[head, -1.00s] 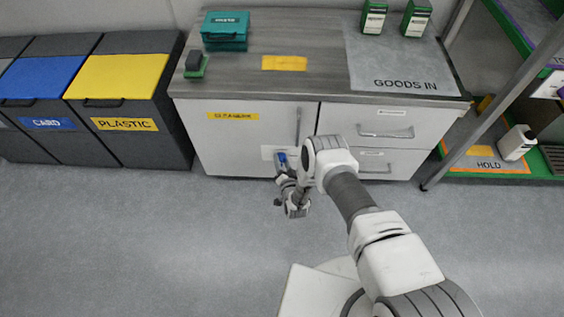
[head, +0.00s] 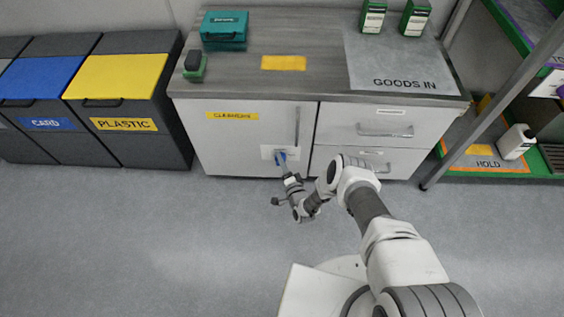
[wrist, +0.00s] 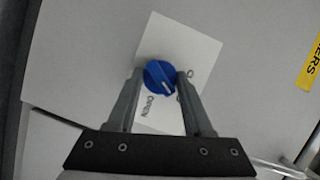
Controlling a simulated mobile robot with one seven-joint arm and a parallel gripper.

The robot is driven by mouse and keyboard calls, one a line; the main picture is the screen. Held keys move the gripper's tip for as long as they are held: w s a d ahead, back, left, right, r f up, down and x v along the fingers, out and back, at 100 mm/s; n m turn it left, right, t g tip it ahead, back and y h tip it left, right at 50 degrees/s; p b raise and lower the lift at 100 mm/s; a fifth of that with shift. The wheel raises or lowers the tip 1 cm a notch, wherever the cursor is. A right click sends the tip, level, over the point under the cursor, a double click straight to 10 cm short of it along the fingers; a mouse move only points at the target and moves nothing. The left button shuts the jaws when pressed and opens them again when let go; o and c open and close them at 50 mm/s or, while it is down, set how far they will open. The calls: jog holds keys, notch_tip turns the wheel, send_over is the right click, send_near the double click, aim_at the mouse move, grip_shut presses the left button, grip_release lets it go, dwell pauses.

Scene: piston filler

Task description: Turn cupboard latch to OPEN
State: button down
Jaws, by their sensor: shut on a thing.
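The cupboard latch is a blue round knob (wrist: 160,77) on a white plate (wrist: 184,45) printed with OPEN and another word that is partly hidden. In the wrist view my gripper (wrist: 159,82) has a finger on each side of the knob and is shut on it. The knob's pale pointer line slants toward the lower right of that picture, away from the word OPEN. In the head view the blue knob (head: 281,157) is low on the cupboard door (head: 235,140), and my gripper (head: 284,165) reaches it from below. The door is closed.
A vertical handle (head: 297,126) stands above the latch on the door. Drawers (head: 385,130) are to the right. A worktop (head: 305,40) carries a teal box and green-and-white packs. Bins stand to the left, a shelf rack to the right. The floor in front is clear.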

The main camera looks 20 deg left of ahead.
jog(key=shift+m, duration=0.3)
jog(key=shift+c, duration=1.5)
grip_release()
jog(key=shift+s+d, duration=0.15)
jog(key=shift+s, duration=0.05)
